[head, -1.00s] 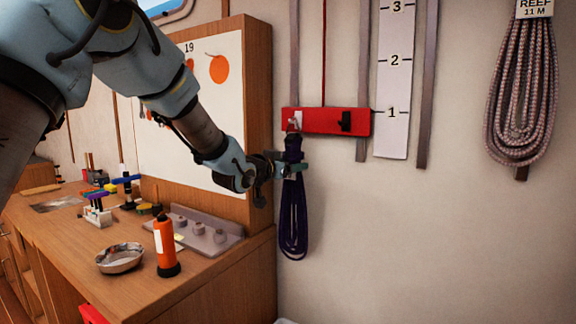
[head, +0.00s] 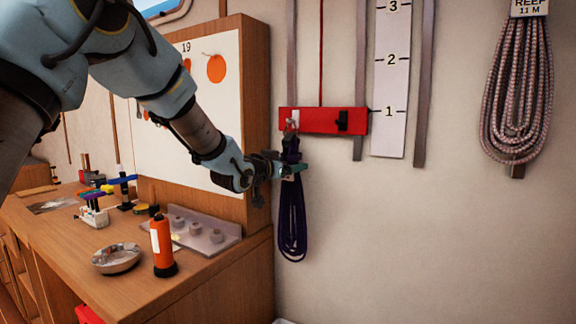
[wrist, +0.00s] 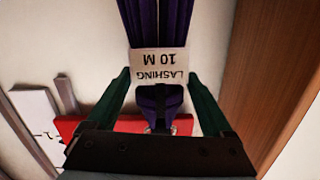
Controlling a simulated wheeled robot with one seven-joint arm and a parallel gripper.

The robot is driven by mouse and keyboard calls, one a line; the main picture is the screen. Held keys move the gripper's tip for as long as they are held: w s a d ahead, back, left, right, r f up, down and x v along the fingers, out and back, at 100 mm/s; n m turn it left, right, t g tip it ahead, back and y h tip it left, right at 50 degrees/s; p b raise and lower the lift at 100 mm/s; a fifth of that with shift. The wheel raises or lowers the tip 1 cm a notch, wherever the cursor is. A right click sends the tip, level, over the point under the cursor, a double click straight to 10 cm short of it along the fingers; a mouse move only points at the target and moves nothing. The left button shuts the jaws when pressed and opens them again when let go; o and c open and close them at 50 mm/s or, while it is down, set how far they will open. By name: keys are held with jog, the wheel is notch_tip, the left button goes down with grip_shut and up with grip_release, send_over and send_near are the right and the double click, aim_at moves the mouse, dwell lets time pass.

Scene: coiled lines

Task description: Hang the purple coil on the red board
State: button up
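The purple coil (head: 292,220) hangs upright against the wall, just below the red board (head: 318,121). Its top loop is at the white hook plate at the board's left end; I cannot tell if it rests on the hook. My gripper (head: 292,168) is at the coil's upper part. In the wrist view, upside down, the green fingers of my gripper (wrist: 159,80) lie on both sides of the coil's tag (wrist: 158,66), which reads LASHING 10 M, and appear closed against it. The red board (wrist: 100,125) shows behind, partly hidden by my gripper.
A black hook (head: 343,121) on the board's right half is empty. A wooden cabinet side (head: 257,120) stands close left of my gripper. A pale rope coil (head: 517,95) hangs at far right. A bench (head: 215,268) holds an orange bottle (head: 162,246) and a bowl (head: 117,259).

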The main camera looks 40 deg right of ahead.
jog(key=shift+o, duration=0.9)
jog(key=shift+f, duration=0.15)
jog(key=b+v, duration=0.3)
jog(key=v, duration=0.8)
